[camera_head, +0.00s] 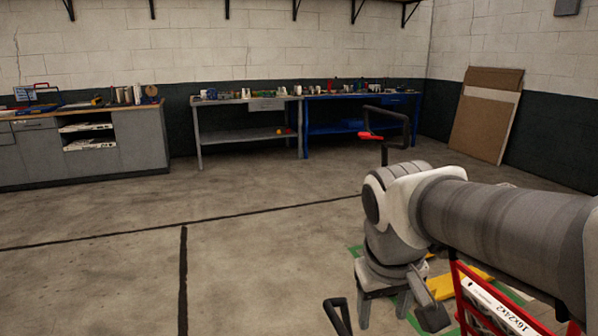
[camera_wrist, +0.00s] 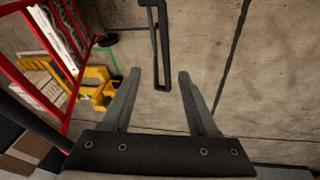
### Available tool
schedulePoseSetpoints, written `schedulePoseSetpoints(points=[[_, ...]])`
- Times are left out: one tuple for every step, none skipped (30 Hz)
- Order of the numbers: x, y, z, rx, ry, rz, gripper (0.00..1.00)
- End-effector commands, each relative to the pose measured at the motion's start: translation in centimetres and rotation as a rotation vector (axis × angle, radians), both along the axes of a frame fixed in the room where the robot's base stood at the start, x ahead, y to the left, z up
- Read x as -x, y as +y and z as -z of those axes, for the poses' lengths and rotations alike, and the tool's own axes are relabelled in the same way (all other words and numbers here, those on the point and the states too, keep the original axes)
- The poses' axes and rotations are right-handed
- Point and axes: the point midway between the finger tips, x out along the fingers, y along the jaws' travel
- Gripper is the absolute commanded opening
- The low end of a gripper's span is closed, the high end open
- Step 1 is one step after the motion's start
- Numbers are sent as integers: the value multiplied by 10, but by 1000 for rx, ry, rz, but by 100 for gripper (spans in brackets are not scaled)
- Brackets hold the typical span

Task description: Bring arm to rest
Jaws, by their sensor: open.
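My arm reaches in from the right in the head view, bent at the elbow, with my gripper (camera_head: 384,305) hanging low near the bottom edge. In the wrist view my gripper (camera_wrist: 159,76) is open, its two grey fingers apart with nothing held between them. A black bar (camera_wrist: 162,72) shows beyond the gap between the fingers; I cannot tell its distance. A red rack (camera_head: 461,300) stands at the lower right, partly hidden by my arm. It holds a white filter box (camera_head: 497,307) marked 16x24x2, and pale boxes (camera_wrist: 54,38) also show in the wrist view.
Yellow equipment (camera_wrist: 98,88) sits low beside the rack. A grey bench (camera_head: 240,133), a blue bench (camera_head: 345,129) and a cabinet (camera_head: 138,140) line the back wall. Open floor (camera_head: 120,270) lies to the left.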

Motion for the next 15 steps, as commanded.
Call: schedulePoseSetpoints(points=[[10,-3,-3,-14,-27,16,59],[16,-4,-4,-22,-39,23,59],[23,-6,-5,-34,-57,33,59],[27,-8,-5,-43,-72,42,59],[33,-9,-5,-53,-86,50,59],[39,-10,-6,-65,-104,59,59],[44,-11,-6,-74,-117,67,59],[49,-12,-6,-84,-132,74,59],[55,-13,-5,-98,-151,85,59],[60,-14,-4,-109,-163,92,59],[65,-15,-4,-118,-177,98,59],[71,-15,-2,-132,-195,107,59],[75,-16,-2,-144,-210,115,59],[79,-16,-1,-156,-224,120,59],[84,-17,-1,-168,-241,128,59]])
